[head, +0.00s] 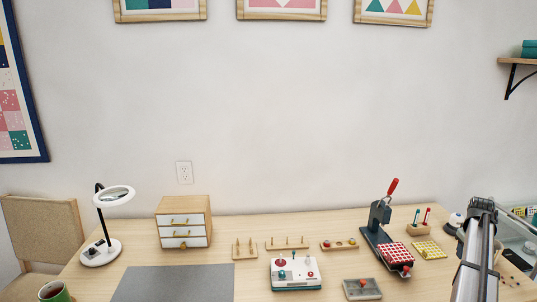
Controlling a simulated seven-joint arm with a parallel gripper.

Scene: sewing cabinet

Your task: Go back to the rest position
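My arm (474,262) reaches up from the bottom edge at the right of the head view, over the right end of the table. It ends in a dark part near a small round black-and-white thing. I cannot make out any fingertips there, so I cannot tell whether my gripper is open or shut, or whether it holds anything. The table (340,222) spreads below, and the arm hides part of its right side.
A press with a red handle (392,187) stands left of my arm, a red checkered piece (396,253) at its base. A yellow mat (430,250) and a wooden tool holder (419,230) lie between. Farther left are a white control box (296,272), small drawers (183,222) and a lamp (114,196).

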